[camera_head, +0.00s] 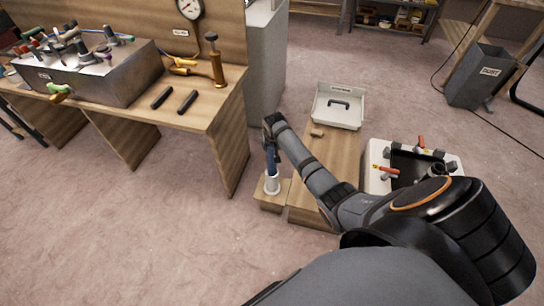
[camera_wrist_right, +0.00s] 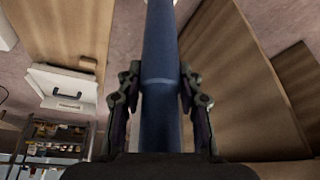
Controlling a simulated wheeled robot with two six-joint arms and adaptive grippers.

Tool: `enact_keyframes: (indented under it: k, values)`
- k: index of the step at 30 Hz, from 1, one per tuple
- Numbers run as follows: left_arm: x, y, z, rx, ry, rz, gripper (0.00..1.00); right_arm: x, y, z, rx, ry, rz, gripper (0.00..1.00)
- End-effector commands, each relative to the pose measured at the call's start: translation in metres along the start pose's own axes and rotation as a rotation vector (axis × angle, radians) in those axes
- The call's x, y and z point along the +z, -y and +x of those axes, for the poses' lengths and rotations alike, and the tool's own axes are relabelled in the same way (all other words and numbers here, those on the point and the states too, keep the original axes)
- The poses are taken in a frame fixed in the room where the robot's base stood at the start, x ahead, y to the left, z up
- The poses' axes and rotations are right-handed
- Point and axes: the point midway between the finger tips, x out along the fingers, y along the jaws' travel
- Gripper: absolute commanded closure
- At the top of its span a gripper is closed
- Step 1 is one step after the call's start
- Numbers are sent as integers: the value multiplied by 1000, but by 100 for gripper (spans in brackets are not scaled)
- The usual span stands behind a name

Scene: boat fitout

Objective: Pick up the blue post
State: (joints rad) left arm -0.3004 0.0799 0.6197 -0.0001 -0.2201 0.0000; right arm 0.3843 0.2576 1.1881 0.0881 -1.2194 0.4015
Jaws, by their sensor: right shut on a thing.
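The blue post (camera_head: 271,160) stands upright in a white round socket (camera_head: 272,184) on a small wooden block (camera_head: 270,200), beside the low wooden bench. My right gripper (camera_head: 272,127) is at the top part of the post, with its arm reaching in from the right. In the right wrist view the blue post (camera_wrist_right: 160,75) runs between the two fingers of the right gripper (camera_wrist_right: 160,85), which are shut on it. In the head view the post's lower end still appears in or directly above the socket; I cannot tell which. My left gripper is not in view.
A workbench (camera_head: 222,103) with a metal tool box (camera_head: 110,78) and a brass pump stands close on the left. A low wooden bench (camera_head: 325,160) holds a white case (camera_head: 338,108). A white unit with red-handled valves (camera_head: 378,180) is at right, partly behind my arm.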

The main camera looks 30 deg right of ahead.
Motion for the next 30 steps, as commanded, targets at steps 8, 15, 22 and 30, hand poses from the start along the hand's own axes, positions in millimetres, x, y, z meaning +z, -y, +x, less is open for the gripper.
enact_keyframes:
  k: [8, 15, 22, 30]
  values:
    - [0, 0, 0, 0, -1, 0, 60, 0, 0, 0, 0, 1, 0, 100]
    - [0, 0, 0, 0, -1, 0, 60, -1, 0, -1, 0, -2, 0, 100]
    - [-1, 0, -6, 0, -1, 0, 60, -9, 0, -18, -1, -4, 0, 100]
    - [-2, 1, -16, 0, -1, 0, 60, -31, 0, -69, -1, -6, 1, 100]
